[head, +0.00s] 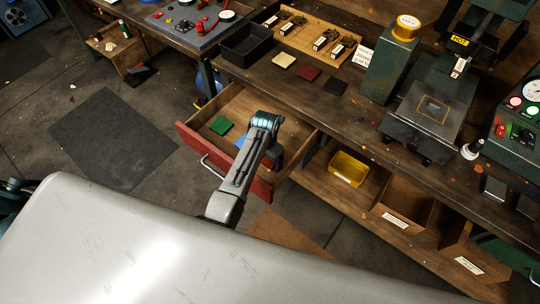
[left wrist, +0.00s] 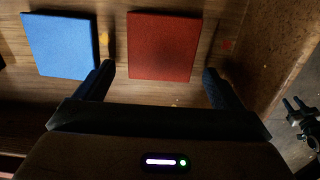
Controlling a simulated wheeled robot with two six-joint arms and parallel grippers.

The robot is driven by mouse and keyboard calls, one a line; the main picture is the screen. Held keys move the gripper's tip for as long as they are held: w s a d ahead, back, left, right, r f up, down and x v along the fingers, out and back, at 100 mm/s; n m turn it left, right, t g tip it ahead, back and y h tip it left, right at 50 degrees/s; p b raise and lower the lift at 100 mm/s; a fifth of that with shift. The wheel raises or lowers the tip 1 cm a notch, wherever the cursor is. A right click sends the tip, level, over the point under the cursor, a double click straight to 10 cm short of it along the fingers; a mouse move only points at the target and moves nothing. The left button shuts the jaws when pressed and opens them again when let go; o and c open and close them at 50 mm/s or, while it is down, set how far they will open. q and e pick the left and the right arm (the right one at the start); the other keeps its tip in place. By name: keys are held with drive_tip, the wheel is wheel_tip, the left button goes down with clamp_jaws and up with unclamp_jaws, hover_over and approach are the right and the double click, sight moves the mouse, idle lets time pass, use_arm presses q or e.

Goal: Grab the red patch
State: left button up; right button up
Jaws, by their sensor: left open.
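The red patch (left wrist: 162,45) is a flat square lying on the wooden floor of the open drawer, seen in the left wrist view. My left gripper (left wrist: 160,76) is open and empty, its two fingers apart at either side of the patch's near edge. In the head view the left gripper (head: 272,158) reaches down into the drawer (head: 245,105), and my arm hides the red patch. A blue patch (left wrist: 60,45) lies to the left of the red one, outside the fingers.
A green patch (head: 221,125) lies farther left in the drawer. The drawer's red front (head: 222,160) and side wall (left wrist: 285,50) stand close to the gripper. Other patches, including a dark red one (head: 308,72), lie on the bench (head: 270,80). A yellow bin (head: 348,168) sits on the shelf below.

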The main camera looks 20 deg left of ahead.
use_arm(q)
drive_tip(key=shift+w+f, duration=0.1)
drive_tip(key=shift+f, duration=0.25)
drive_tip(key=c, duration=1.1)
drive_tip(key=shift+r, duration=0.15)
